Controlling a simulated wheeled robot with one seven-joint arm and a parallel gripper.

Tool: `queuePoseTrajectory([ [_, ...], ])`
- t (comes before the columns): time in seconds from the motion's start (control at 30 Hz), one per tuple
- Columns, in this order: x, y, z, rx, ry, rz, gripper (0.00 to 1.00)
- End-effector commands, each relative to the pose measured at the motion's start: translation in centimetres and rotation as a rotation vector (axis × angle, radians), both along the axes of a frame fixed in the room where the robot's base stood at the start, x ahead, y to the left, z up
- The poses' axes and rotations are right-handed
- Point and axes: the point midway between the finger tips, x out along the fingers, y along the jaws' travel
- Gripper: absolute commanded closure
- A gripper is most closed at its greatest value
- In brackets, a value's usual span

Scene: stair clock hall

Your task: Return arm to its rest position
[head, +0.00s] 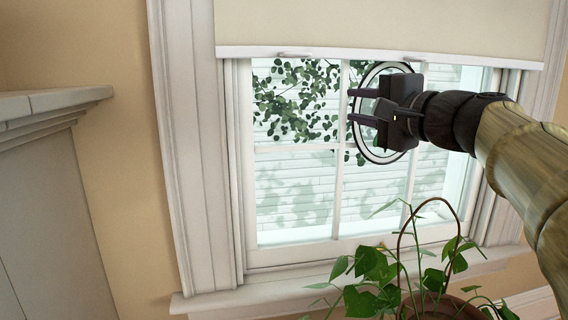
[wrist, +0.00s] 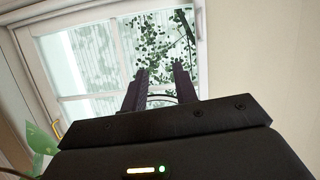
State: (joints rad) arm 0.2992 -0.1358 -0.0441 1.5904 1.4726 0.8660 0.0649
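My gripper (head: 352,105) is at the upper right of the head view, in front of the window, on my outstretched arm. Its two dark fingers point left with a gap between them, and nothing shows held. In the wrist view the fingers (wrist: 160,85) are also apart, with window glass visible between them. A large thin dark-and-white ring (head: 376,160) shows around and behind the gripper in the head view. A curved edge shows low between the fingers in the wrist view. I cannot tell whether the ring touches the gripper.
A cream blind (head: 380,25) covers the window's top. A potted plant (head: 375,290) with an arched handle stands below my gripper, near the sill (head: 230,300). Leaves also show at the wrist view's left (wrist: 38,140). A grey mantel ledge (head: 50,100) juts in at the left.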

Motion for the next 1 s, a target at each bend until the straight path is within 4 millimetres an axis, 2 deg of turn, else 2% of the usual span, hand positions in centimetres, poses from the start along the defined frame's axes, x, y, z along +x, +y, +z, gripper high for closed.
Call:
queuePoseTrajectory([
  [0.1,1.6,0.2,-6.6,-0.121,0.165,-0.020,0.71],
  [0.23,1.7,0.4,-14.6,-0.297,0.337,-0.022,0.71],
  [0.3,1.1,0.5,-18.9,-0.405,0.424,-0.007,0.71],
  [0.37,0.1,0.6,-22.3,-0.502,0.491,0.014,0.71],
  [0.4,-0.7,0.6,-24.5,-0.569,0.532,0.033,0.71],
  [0.5,-3.1,0.5,-29.4,-0.743,0.617,0.097,0.71],
  [0.6,-6.0,0.4,-33.5,-0.916,0.677,0.183,0.71],
  [0.7,-8.9,0.3,-36.6,-1.069,0.710,0.278,0.71],
  [0.8,-11.3,0.2,-38.8,-1.195,0.719,0.370,0.71],
  [1.0,-15.8,0.0,-41.7,-1.397,0.703,0.556,0.71],
])
